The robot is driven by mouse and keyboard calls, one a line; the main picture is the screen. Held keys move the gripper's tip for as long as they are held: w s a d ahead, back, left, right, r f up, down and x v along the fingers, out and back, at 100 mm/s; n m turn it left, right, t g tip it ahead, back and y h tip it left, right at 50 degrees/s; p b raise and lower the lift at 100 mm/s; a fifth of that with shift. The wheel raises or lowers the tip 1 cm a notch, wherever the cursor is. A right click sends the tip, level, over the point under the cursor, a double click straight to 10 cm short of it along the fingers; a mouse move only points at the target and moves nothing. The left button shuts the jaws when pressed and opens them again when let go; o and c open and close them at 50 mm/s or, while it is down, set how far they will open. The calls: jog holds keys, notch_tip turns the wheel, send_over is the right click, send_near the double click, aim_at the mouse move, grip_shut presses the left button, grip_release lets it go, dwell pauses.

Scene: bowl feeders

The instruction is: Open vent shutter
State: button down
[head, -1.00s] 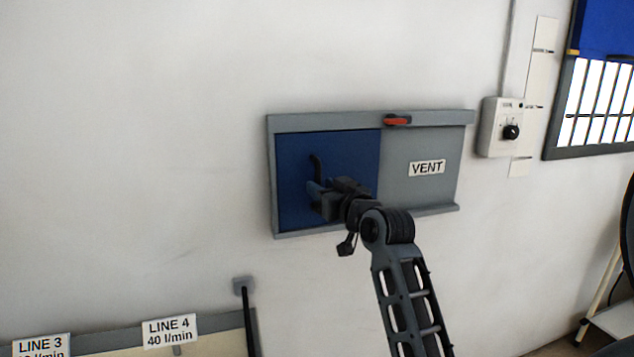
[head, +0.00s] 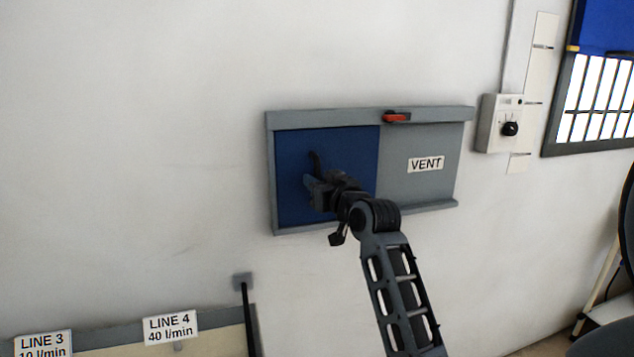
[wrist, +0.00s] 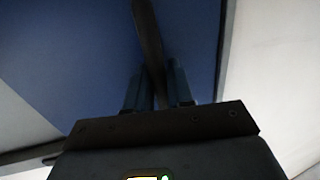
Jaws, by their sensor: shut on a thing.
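The vent shutter is a blue panel (head: 345,148) in the left half of a grey wall frame (head: 268,180). A grey panel with a VENT label (head: 426,164) fills the right half. A red latch handle (head: 396,118) lies flat on the top rail, near the shutter's right edge. My gripper (head: 309,188) is at the shutter's dark upright handle (head: 315,160). In the wrist view, my gripper (wrist: 158,90) is shut on the handle (wrist: 148,40), with a finger on each side and blue panel (wrist: 70,60) behind. The handle's lower part is hidden by my gripper.
A control box with a black knob (head: 509,128) is on the wall right of the frame. A barred window (head: 598,100) is farther right. Below left are LINE 3 (head: 42,345) and LINE 4 (head: 170,328) signs and a black lever (head: 246,310). The wall left of the frame is bare.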

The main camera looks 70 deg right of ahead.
jog(key=shift+s, duration=0.1)
dwell(0.3)
jog(key=s+d+b, duration=0.2)
jog(key=s+d, duration=0.3)
jog(key=s, duration=0.1)
jog(key=s+d+b, duration=0.3)
jog(key=s+d, duration=0.2)
jog(key=s, duration=0.1)
jog(key=s+d+b, duration=0.3)
jog(key=s+d, duration=0.2)
jog(key=s, duration=0.1)
jog(key=shift+d, duration=0.2)
jog(key=c, duration=1.2)
grip_release()
jog(key=b+v, duration=0.1)
jog(key=v, duration=0.6)
jog(key=shift+s+a, duration=0.3)
